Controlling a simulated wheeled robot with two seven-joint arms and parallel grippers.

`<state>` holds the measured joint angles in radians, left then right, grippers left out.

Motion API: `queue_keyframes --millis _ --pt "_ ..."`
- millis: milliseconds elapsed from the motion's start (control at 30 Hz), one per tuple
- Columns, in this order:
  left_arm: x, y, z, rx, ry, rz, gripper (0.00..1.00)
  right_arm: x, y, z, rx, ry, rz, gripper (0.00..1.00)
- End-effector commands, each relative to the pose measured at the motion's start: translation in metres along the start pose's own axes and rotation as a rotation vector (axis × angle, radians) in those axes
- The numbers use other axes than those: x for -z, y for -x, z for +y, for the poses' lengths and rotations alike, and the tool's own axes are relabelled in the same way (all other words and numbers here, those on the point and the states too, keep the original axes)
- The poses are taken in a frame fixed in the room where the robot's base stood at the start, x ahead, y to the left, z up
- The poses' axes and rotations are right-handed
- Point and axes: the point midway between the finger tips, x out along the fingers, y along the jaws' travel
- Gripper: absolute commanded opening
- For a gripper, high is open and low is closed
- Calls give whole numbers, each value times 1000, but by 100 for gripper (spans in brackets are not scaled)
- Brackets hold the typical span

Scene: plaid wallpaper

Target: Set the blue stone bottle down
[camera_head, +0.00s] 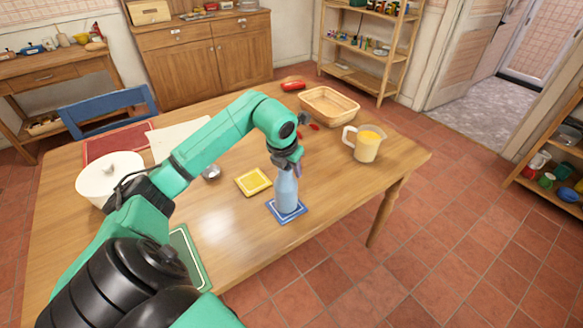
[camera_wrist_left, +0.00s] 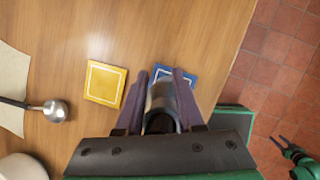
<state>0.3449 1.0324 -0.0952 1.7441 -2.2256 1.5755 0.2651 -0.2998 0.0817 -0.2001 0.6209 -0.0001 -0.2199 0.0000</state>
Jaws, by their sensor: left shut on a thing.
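The blue stone bottle (camera_head: 286,190) is upright over the blue coaster (camera_head: 287,211) near the table's right front edge. Its base appears to be on or just above the coaster; I cannot tell if they touch. My left gripper (camera_head: 285,163) is shut on the bottle's neck from above. In the left wrist view the bottle (camera_wrist_left: 162,100) is between the two fingers of the gripper (camera_wrist_left: 160,92), and part of the blue coaster (camera_wrist_left: 178,72) shows beyond it.
A yellow coaster (camera_head: 253,181) lies left of the bottle. A pitcher with yellow liquid (camera_head: 366,144) and a wicker basket (camera_head: 328,105) stand farther back. A white pot (camera_head: 108,176) and a metal ladle (camera_wrist_left: 54,110) are to the left. Bare table (camera_head: 240,235) lies in front.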

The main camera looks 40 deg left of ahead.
Motion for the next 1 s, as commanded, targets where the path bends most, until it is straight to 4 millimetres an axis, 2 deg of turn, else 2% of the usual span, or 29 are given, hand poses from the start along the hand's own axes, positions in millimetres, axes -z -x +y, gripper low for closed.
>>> queue_keyframes --millis 167,200,233,267,533,600,667,767,1000 --pt "1 -4 0 0 -1 -1 0 0 -5 0 0 0 0 50" --pt "1 -3 0 0 -1 1 52 0 -3 0 0 0 0 50" --pt "1 -2 0 0 -1 1 64 0 -3 0 0 -1 0 50" --pt "1 -2 0 0 -1 1 67 0 -3 0 0 -1 0 50" --pt "1 -2 0 0 -1 1 67 -1 -2 0 0 -1 -1 50" --pt "-1 3 0 1 0 1 67 0 3 0 0 -1 -1 50" --pt "-1 8 0 0 -2 -1 67 -1 -1 0 0 -1 -1 50" --pt "-1 28 1 -3 -2 -3 67 -1 -5 0 0 -1 -1 50" --pt "-1 95 0 -3 -1 -3 67 -1 -8 -2 2 -1 -1 50"
